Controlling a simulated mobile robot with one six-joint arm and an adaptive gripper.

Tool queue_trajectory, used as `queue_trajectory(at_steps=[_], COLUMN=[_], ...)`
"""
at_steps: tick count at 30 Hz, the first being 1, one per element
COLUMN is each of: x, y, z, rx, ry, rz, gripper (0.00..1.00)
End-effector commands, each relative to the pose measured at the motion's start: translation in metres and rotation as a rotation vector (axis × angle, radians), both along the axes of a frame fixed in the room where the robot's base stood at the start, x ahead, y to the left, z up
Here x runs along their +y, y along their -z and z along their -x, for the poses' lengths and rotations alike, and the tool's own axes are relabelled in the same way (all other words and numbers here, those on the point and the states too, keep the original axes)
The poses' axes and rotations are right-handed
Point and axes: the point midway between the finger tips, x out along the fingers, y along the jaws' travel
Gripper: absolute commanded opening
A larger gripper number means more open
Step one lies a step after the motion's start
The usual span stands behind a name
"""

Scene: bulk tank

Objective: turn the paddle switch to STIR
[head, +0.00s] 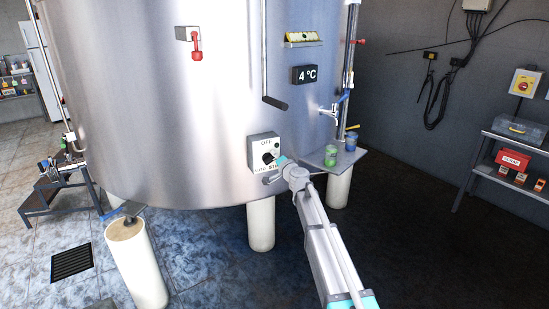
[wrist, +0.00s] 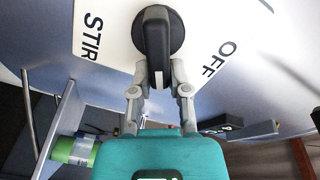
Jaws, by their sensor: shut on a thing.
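The paddle switch is a black paddle on a round base on a white plate (head: 255,144) fixed to the steel tank. In the head view my gripper (head: 279,163) hides part of the paddle and plate.
A small shelf (head: 318,161) holding a green cup (head: 331,156) and a blue cup (head: 350,141) is just right of the switch. A tap (head: 333,108) is above it. A black-ended lever (head: 275,103) hangs over the switch. Pale legs stand under the tank (head: 150,100).

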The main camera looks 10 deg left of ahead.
Motion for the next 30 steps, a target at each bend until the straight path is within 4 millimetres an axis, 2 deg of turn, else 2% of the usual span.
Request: queue_trajectory(at_steps=[18,30], x=[-0.004,-0.003], y=[0.016,0.019], z=[-0.002,-0.002], rx=[0.312,0.395], ry=[0.001,0.001], rz=[-0.449,-0.569], gripper=[0.0,0.0])
